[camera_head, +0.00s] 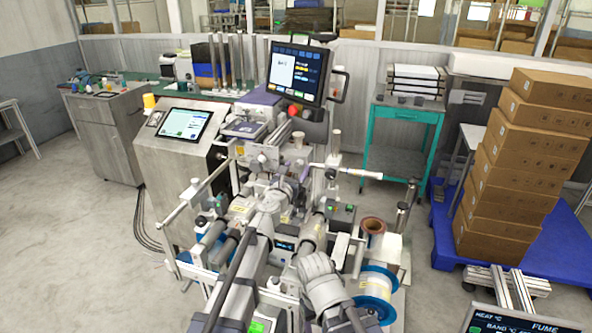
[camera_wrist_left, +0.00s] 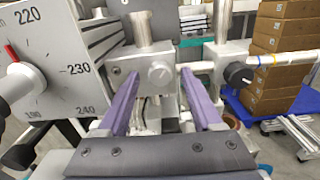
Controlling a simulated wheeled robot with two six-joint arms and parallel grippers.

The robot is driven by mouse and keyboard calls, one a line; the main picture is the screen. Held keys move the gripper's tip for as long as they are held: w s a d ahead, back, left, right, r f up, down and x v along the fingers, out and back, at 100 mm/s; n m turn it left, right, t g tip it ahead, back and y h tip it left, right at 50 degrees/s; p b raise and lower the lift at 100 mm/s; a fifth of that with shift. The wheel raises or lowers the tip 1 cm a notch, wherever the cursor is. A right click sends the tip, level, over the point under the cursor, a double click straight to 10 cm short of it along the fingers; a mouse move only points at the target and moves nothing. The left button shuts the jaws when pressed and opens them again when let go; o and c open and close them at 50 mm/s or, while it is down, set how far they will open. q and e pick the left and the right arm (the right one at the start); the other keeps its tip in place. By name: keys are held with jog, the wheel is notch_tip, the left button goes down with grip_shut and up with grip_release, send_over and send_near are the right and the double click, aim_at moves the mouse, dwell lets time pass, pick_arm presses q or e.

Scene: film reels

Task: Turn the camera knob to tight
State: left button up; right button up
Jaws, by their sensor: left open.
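In the left wrist view, a small round silver knob (camera_wrist_left: 160,75) sits on the front of a grey metal block (camera_wrist_left: 143,58) under a vertical silver post. My left gripper (camera_wrist_left: 161,88) has two purple fingers spread apart, one on each side of this knob, with nothing held. I cannot tell how far in front of the knob the fingertips are. In the head view my left gripper (camera_head: 292,179) is small and crowded by machine parts. I cannot tell which knob is the camera's. My right gripper does not show.
The white rod (camera_head: 345,171) sticks out to the right. A monitor (camera_head: 297,74) hangs above the machine. Stacked cardboard boxes (camera_head: 525,150) stand on a blue pallet. Open floor lies left of the machine.

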pick_arm(q)
grip_shut()
dwell(0.4)
jog(key=shift+m, duration=0.4)
jog(key=m, duration=1.2)
jog(key=shift+m, duration=1.9)
jog(key=shift+s, duration=0.1)
